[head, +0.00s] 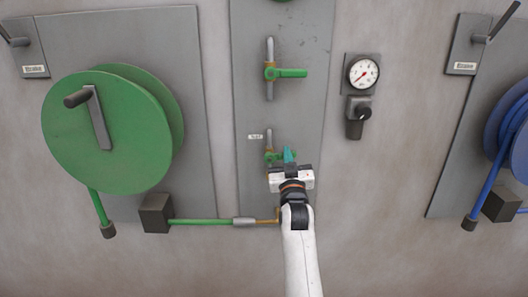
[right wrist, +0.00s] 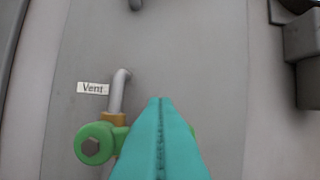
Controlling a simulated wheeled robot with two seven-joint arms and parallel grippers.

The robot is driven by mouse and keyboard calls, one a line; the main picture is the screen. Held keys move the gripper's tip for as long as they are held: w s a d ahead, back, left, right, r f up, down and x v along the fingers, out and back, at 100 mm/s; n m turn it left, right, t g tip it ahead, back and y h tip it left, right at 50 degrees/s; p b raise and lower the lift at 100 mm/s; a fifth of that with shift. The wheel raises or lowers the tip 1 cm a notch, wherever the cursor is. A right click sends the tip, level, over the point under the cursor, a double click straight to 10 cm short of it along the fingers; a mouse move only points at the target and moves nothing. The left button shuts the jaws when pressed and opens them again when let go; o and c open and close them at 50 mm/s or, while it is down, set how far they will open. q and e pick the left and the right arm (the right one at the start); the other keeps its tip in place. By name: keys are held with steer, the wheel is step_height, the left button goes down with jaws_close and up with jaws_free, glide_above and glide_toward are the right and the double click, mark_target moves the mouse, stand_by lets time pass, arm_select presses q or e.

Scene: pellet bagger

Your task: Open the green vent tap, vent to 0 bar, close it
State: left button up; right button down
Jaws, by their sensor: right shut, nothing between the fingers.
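The green vent tap (head: 270,157) sits on a short pipe low on the middle grey panel, beside its "Vent" label (head: 255,136). In the right wrist view its round green hub (right wrist: 93,144) and brass body show left of my fingers. A bit of green shows right of them, so the lever seems to run sideways behind them. My right gripper (head: 289,155) is shut and empty, its teal fingertips (right wrist: 160,100) in front of the lever; contact cannot be told. The gauge (head: 364,73) has a red needle towards the lower left; its figures are too small to read. My left gripper is out of view.
Another green tap (head: 287,73) with a sideways lever is higher on the panel. A black knob (head: 363,112) sits below the gauge. A green hose reel (head: 105,130) is at left, a blue reel (head: 518,135) at right. A green hose (head: 200,221) runs low to the panel.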

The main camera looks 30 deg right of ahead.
steer(key=shift+d+f, duration=0.1)
steer(key=shift+f, duration=0.25)
stand_by(0.4)
